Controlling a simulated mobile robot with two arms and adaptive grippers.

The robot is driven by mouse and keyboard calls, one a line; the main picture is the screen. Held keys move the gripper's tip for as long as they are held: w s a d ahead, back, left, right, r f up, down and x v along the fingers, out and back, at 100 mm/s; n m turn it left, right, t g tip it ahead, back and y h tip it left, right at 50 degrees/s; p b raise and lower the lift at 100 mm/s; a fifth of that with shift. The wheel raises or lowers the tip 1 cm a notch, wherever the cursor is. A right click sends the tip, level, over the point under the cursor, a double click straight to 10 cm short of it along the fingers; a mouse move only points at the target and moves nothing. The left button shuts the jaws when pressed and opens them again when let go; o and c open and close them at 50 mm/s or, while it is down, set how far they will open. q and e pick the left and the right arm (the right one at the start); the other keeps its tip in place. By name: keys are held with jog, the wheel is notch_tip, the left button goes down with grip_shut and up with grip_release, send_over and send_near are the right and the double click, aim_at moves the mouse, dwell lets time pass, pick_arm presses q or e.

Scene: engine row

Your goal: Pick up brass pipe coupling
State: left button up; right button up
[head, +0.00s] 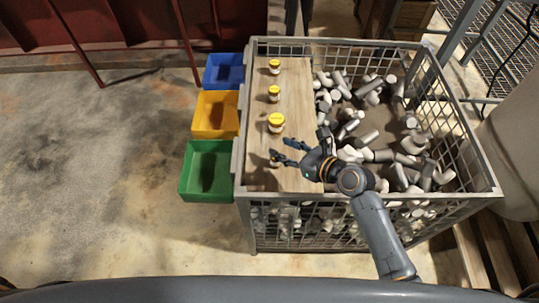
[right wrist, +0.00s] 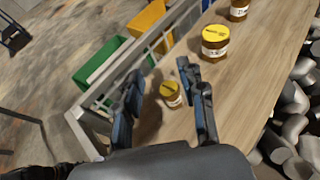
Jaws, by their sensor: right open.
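Larger yellow-lidded jars stand farther back, the nearest (head: 276,122) beyond the gripper. My left gripper is not in view.
A grey mesh crate (head: 468,150) holds the board on its left and a heap of grey and white pipe fittings (head: 366,138) on its right. Blue (head: 224,70), yellow (head: 215,114) and green (head: 207,170) bins hang along its left side. Open concrete floor lies left.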

jog(key=b, duration=0.2)
send_near(267, 158)
jog(key=r, duration=0.1)
jog(key=w+a+r, duration=0.1)
jog(key=r, duration=0.1)
jog(key=shift+w+a, duration=0.2)
jog(key=shift+a, duration=0.1)
jog(key=x, duration=0.3)
jog(key=shift+r, duration=0.1)
jog(key=x, duration=0.4)
jog(key=shift+b, duration=0.3)
jog(key=shift+w+a, duration=0.2)
jog(key=shift+a, duration=0.05)
jog(key=c, duration=0.7)
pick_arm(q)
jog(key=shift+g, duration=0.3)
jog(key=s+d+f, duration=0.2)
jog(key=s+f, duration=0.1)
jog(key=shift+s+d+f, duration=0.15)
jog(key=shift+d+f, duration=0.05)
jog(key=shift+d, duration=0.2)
pick_arm(e)
grip_shut()
